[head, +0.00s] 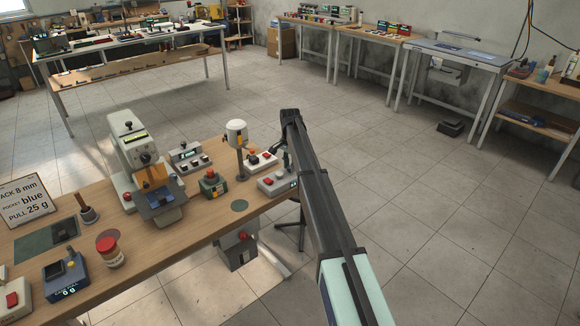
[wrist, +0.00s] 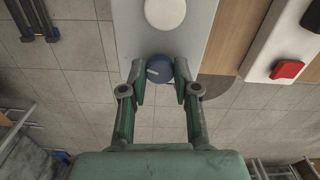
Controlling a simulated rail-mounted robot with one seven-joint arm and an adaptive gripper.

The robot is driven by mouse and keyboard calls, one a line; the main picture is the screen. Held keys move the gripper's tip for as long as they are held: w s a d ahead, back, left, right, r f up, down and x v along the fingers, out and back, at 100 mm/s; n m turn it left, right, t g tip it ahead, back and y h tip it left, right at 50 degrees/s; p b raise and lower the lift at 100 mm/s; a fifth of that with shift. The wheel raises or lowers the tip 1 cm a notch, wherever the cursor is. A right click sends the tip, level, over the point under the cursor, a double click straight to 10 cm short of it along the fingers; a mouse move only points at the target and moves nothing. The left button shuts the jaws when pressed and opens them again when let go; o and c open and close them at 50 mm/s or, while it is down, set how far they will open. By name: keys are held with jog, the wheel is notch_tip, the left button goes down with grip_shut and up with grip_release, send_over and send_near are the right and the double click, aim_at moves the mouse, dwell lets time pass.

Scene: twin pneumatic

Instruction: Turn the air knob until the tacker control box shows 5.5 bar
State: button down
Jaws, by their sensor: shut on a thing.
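The air knob (wrist: 160,69) is a round blue knob with a pale pointer mark, on a grey panel in the wrist view. My gripper (wrist: 160,88) has a finger on each side of the knob and is shut on it. In the head view my gripper (head: 286,158) is at the right end of the bench, and the knob is hidden there.
A round white disc (wrist: 166,12) sits above the knob on the panel. A white box with a red button (wrist: 287,69) lies to the right. In the head view, a white-capped post (head: 237,135), a second button box (head: 261,160) and a press (head: 143,165) crowd the bench.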

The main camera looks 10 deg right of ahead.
jog(key=shift+m, duration=0.9)
jog(key=c, duration=0.9)
grip_release()
jog(key=shift+o, duration=0.2)
jog(key=shift+r, duration=0.1)
notch_tip(320, 180, up, 12)
